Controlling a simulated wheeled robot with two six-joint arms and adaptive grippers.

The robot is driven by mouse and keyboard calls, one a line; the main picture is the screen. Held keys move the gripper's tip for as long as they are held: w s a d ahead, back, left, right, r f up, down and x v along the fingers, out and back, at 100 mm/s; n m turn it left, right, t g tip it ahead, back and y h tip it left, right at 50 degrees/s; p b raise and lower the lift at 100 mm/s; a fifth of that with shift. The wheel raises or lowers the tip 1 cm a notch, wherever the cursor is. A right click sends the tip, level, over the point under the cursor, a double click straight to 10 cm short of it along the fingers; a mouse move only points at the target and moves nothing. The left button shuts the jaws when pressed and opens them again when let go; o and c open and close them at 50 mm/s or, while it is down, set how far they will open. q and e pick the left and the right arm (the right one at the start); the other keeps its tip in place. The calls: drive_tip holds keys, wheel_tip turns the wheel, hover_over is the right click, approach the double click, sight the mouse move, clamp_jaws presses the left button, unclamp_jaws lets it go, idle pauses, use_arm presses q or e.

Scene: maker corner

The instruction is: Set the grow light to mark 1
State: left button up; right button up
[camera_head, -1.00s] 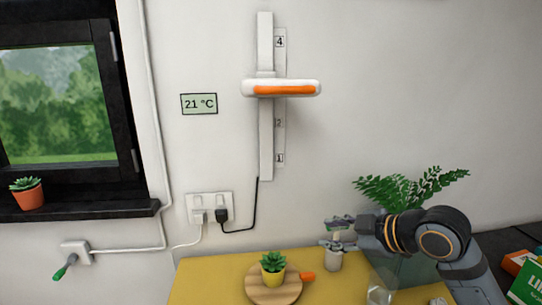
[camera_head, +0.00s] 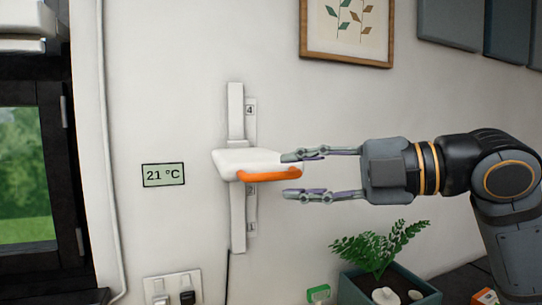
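The grow light (camera_head: 240,163) is a white slab with an orange front handle (camera_head: 268,174). It sits on a white vertical rail (camera_head: 237,222) on the wall, between marks 4 (camera_head: 250,109) and 2, and covers the part of the scale behind it. The label for mark 1 (camera_head: 252,227) is low on the scale. My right gripper (camera_head: 291,176) reaches in from the right with its fingers apart, one above and one below the level of the handle's right end. Whether it touches the handle I cannot tell. My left gripper is not in view.
A 21 °C display (camera_head: 163,175) hangs left of the rail. A socket plate (camera_head: 172,288) with plugs is below. A potted fern (camera_head: 380,248) stands under my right arm. A framed leaf picture (camera_head: 347,30) hangs above.

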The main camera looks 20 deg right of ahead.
sight(277, 176)
drive_tip(key=p+x, duration=0.2)
drive_tip(key=x, duration=0.2)
drive_tip(key=shift+r, duration=0.15)
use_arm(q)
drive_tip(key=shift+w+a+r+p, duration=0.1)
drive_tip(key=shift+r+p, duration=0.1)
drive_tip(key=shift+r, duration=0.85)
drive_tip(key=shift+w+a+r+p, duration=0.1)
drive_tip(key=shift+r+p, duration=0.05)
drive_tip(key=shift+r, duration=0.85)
use_arm(e)
drive_tip(key=shift+w+a+f, duration=0.25)
drive_tip(key=shift+w+a, duration=0.1)
drive_tip(key=shift+c, duration=0.5)
clamp_jaws()
